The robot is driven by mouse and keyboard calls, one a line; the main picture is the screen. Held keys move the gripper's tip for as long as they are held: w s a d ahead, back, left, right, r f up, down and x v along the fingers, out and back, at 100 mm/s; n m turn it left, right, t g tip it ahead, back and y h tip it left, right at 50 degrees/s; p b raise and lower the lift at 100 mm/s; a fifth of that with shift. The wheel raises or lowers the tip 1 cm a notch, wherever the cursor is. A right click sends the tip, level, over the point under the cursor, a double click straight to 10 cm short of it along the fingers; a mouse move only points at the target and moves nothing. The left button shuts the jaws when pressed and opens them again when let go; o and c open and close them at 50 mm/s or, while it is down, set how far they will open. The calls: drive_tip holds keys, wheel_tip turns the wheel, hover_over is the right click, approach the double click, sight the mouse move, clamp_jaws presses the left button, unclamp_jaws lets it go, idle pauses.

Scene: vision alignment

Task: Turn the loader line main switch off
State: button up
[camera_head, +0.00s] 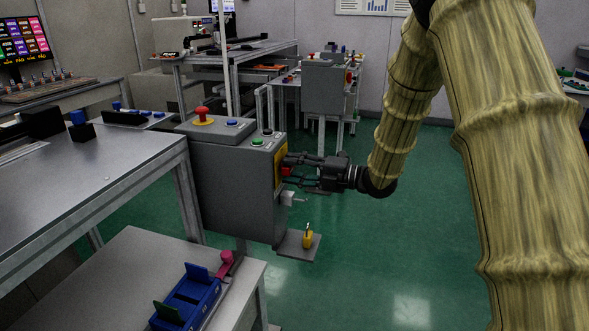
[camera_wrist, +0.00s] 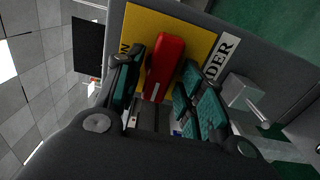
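The main switch has a red handle (camera_wrist: 166,66) on a yellow plate (camera_wrist: 205,38) in the wrist view. A label ending in "DER" (camera_wrist: 222,56) is beside it, and the letters "ON" show at the plate's left. In the head view the yellow plate (camera_head: 281,163) is on the right side of a grey cabinet (camera_head: 232,185), with a bit of the red handle (camera_head: 287,171) visible. My gripper (camera_wrist: 165,85) is open, with one finger on each side of the handle; I cannot tell whether either finger touches it. In the head view my gripper (camera_head: 291,170) faces the plate.
A grey bracket (camera_wrist: 245,93) sticks out beside the plate. A yellow padlock (camera_head: 307,240) stands on a small shelf (camera_head: 294,248) below. A red emergency button (camera_head: 203,114) tops the cabinet. A blue tray (camera_head: 188,298) lies on the lower bench. Green floor is clear at right.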

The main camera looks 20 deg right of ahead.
idle(0.3)
drive_tip(key=v, duration=1.2)
